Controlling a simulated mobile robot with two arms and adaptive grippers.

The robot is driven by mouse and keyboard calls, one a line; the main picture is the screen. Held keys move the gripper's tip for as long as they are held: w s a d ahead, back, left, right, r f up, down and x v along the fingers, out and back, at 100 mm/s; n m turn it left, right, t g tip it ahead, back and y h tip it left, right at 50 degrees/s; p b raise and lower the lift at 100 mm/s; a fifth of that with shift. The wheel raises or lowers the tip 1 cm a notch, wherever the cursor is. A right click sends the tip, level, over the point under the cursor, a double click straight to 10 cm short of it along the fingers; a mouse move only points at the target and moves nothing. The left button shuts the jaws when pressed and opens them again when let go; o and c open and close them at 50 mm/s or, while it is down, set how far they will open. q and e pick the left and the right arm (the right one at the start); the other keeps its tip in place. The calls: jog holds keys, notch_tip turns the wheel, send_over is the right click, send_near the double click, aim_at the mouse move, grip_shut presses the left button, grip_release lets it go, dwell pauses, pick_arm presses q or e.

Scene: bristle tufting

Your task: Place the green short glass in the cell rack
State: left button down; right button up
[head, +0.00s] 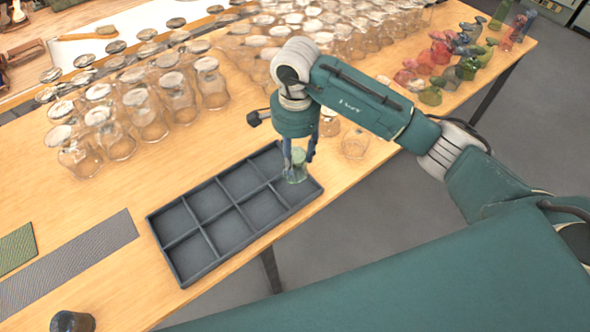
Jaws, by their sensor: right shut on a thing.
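The green short glass (296,172) is held between the fingers of my right gripper (299,156), which points down over the right end of the rack. The dark grey cell rack (231,233) lies on the wooden table and has two rows of square cells. The glass appears upright, at or just above a cell in the rack's right end. I cannot tell whether its base touches the cell floor. The other visible cells are empty. My left gripper is not in view.
Many clear glasses (145,113) stand in rows behind the rack. One clear glass (355,142) stands right of it. Coloured glasses (431,94) cluster at the far right. A grey mat (70,265) and a dark cylindrical object (72,322) are at left.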

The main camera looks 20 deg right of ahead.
notch_tip(320, 180, down, 8)
jog(key=shift+r+p, duration=0.15)
jog(key=shift+p, duration=0.7)
jog(key=shift+f, duration=0.25)
jog(key=o, duration=0.7)
jog(key=shift+f, duration=0.15)
jog(key=o, duration=0.4)
jog(key=shift+r, duration=0.2)
